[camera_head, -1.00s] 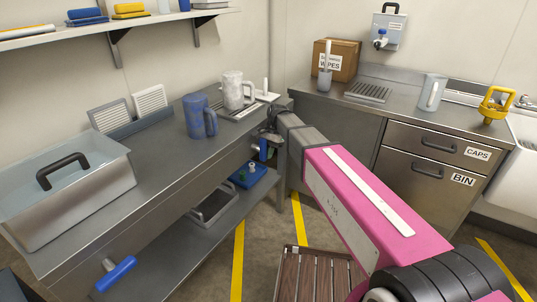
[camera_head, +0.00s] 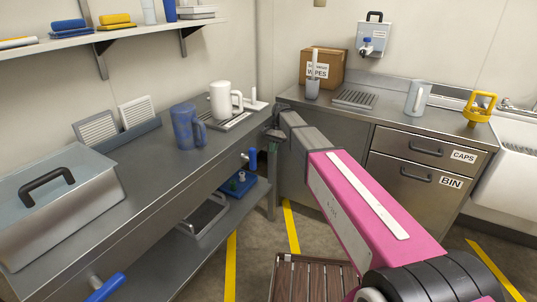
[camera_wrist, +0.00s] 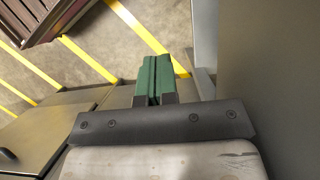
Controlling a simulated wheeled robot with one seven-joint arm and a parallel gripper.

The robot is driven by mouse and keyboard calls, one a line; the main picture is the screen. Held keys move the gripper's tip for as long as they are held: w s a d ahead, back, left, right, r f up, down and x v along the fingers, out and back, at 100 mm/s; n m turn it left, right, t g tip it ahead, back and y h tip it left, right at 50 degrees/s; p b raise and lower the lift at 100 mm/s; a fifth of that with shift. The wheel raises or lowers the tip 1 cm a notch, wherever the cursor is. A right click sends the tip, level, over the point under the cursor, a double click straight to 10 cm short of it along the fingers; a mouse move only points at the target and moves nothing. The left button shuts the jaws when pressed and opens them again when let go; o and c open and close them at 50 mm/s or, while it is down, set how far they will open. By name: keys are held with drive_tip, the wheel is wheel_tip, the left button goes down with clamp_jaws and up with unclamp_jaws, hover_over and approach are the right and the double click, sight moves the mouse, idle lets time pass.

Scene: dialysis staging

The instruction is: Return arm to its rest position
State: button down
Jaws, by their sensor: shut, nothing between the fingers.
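My arm reaches from the lower right of the head view toward the end of the left counter. My gripper (camera_head: 273,150) is small there and partly hidden by the arm's end link. In the wrist view its two green fingers (camera_wrist: 153,80) lie side by side, shut and empty, above the floor. The gripper is beside the counter's right end, apart from the jugs.
A blue jug (camera_head: 187,126) and a white jug (camera_head: 224,99) stand on the left counter (camera_head: 150,178), with a lidded metal box (camera_head: 62,210) nearer. A drawer cabinet (camera_head: 425,175) stands right. A slatted wooden item (camera_head: 312,278) is low in front.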

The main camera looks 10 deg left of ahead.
drive_tip(key=shift+w+d, duration=0.2)
drive_tip(key=shift+w, duration=0.2)
